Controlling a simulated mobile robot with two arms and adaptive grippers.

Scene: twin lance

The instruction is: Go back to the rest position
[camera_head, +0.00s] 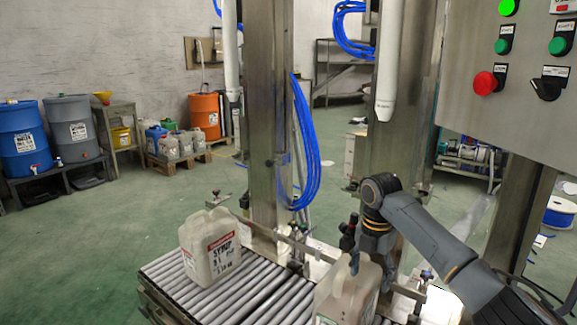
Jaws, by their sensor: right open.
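My right arm comes in from the right, and its gripper (367,245) points down over the right jug (345,298). The gripper is open; its fingers are small and partly lost against the metal column and the jug's top, so I cannot tell whether they touch the jug. This whitish jug stands upright on the roller conveyor (185,290), cut off by the bottom edge. A second whitish jug (210,250), labelled with a red band, stands upright to the left on the rollers. My left gripper is not in view.
Two white lances (231,50) (388,70) hang above the conveyor beside steel columns. A control panel (520,80) with buttons is at upper right. A guide rail (270,232) runs behind the jugs. Drums (72,125) stand far left; the green floor there is clear.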

